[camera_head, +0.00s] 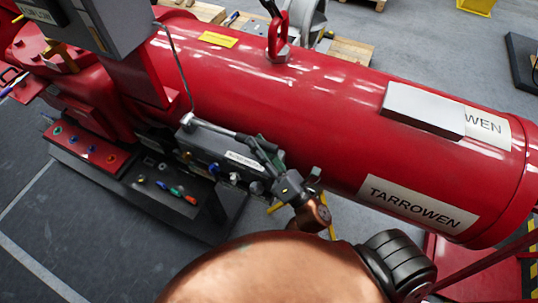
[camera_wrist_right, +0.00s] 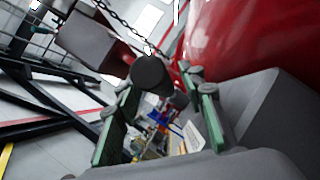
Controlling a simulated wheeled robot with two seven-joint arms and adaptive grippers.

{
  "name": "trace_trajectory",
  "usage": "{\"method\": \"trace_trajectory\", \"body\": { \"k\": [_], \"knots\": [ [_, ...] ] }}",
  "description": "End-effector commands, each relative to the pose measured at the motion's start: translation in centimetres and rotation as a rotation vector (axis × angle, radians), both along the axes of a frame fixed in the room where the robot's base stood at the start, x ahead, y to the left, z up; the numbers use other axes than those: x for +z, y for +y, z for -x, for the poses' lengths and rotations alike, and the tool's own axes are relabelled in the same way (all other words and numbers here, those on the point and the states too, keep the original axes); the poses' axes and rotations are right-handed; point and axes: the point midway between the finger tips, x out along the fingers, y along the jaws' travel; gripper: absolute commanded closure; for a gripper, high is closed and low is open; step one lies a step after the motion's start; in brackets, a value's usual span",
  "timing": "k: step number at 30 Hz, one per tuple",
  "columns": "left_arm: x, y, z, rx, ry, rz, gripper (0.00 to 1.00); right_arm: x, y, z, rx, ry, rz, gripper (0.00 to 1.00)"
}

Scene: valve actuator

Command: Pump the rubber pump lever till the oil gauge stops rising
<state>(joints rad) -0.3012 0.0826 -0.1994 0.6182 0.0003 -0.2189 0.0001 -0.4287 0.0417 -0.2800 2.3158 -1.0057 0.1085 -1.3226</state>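The pump lever (camera_head: 215,126) is a thin light rod reaching right from the grey pump block (camera_head: 205,150) beside the red cylinder. My right gripper (camera_head: 264,150) is at the lever's right end, its green-padded fingers on either side of it. In the right wrist view the lever's dark round rubber end (camera_wrist_right: 152,72) shows between the spread fingers of the right gripper (camera_wrist_right: 160,105). A gap shows beside the right finger, so the gripper looks open; contact on the left is unclear. I cannot make out the oil gauge. My left gripper is out of view.
The large red cylinder (camera_head: 330,105) runs close behind the gripper. A grey control box (camera_head: 115,20) stands at upper left. Several small coloured items lie on the dark base ledge (camera_head: 150,190). The floor at lower left is clear.

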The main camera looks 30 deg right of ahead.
Motion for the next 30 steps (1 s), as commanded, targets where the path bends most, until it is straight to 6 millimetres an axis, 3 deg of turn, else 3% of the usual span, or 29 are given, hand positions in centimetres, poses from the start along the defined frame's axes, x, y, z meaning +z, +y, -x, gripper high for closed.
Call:
{"method": "trace_trajectory", "body": {
  "k": [18,24,30],
  "knots": [
    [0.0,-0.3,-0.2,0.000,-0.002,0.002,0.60,-3.3,-2.1,8.7,-0.006,0.006,-0.001,0.63],
    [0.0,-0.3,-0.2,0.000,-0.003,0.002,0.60,-3.8,-2.4,10.3,-0.003,0.003,0.001,0.63],
    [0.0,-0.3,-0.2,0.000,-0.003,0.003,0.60,-3.9,-2.5,10.6,-0.002,0.001,0.001,0.63]
  ]
}}
